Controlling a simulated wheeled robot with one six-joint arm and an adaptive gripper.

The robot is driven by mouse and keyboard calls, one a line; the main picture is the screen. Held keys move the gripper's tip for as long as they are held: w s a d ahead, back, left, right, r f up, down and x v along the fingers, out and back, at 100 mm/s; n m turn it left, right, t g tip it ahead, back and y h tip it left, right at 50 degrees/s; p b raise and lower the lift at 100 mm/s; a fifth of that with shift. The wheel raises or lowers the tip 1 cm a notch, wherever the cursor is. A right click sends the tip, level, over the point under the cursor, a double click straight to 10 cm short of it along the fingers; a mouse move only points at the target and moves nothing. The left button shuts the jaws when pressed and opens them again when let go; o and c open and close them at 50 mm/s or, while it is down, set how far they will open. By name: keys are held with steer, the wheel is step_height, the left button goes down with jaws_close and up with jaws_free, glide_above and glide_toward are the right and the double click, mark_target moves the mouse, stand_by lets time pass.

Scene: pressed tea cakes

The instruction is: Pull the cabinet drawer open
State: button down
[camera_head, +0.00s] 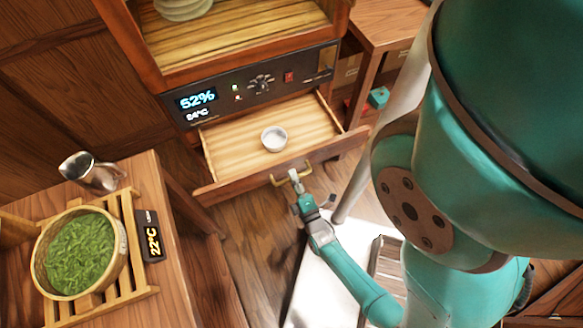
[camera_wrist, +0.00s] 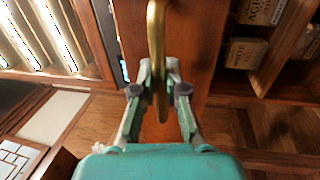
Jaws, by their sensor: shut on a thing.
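The cabinet drawer (camera_head: 231,152) is pulled out, and its wooden floor shows in the head view. A small white cup (camera_head: 274,138) stands inside it. The drawer front (camera_head: 222,187) carries a brass handle (camera_head: 280,181), which also shows in the wrist view (camera_wrist: 157,45). My gripper (camera_head: 297,190) is at the handle, in front of the drawer. In the wrist view my gripper (camera_wrist: 159,88) has its two fingers closed around the brass bar. The cabinet's control panel (camera_head: 262,84) with a lit display is above the drawer.
At the left, a table holds a basket of green leaves (camera_head: 80,252) on a slatted wooden rack (camera_head: 135,228), a metal pitcher (camera_head: 92,172) and a small display (camera_head: 151,240). A shelf with boxes (camera_wrist: 244,53) is right of the drawer. Wooden floor (camera_head: 247,226) shows below the drawer front.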

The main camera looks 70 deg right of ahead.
steer(key=c, duration=1.2)
jaws_free()
